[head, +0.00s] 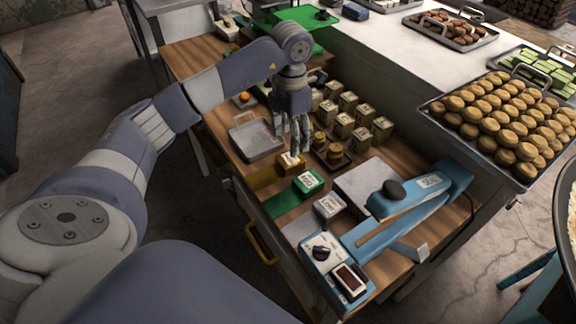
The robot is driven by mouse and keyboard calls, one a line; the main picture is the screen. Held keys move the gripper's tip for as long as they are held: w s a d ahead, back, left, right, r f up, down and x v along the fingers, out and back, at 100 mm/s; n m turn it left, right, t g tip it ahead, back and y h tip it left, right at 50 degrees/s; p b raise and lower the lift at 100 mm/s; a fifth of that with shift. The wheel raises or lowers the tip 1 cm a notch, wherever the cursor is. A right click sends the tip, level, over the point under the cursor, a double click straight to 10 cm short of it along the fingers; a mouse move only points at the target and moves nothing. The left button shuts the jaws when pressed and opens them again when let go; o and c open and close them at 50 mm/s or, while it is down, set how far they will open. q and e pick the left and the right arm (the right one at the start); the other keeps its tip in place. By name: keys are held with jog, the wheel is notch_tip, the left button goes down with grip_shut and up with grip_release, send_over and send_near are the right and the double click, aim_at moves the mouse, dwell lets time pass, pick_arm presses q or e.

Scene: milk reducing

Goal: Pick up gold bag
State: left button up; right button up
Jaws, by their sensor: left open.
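The gold bag (265,172) lies flat on the wooden table (214,95) near its left edge, with a small labelled block (291,160) at its right end. My left gripper (300,150) points down just above and beside that block. Its fingers are open with nothing seen between them. I cannot tell whether a fingertip touches the block or the bag. A green bag (284,201) with a labelled green block lies in front, and a pale bag (301,227) beyond that. My right gripper is not in view.
A metal tray (257,142) stands left of the gripper. Several small tan boxes (346,103) and round brown weights (335,155) stand to its right. A blue sealing machine (410,210) sits at the front right. Food trays (485,150) rest on the white counter.

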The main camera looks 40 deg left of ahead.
aim_at(290, 158)
pick_arm(q)
notch_tip(290, 158, down, 3)
jog(key=shift+f+p, duration=0.15)
jog(key=shift+p, duration=0.2)
jog(key=shift+f+p, duration=0.5)
jog(key=shift+f, duration=0.05)
notch_tip(290, 158, down, 4)
jog(key=shift+a+r+p, duration=0.1)
jog(key=shift+r+p, duration=0.1)
jog(key=shift+p, duration=0.6)
jog(key=shift+f, duration=0.35)
jog(key=c, duration=0.8)
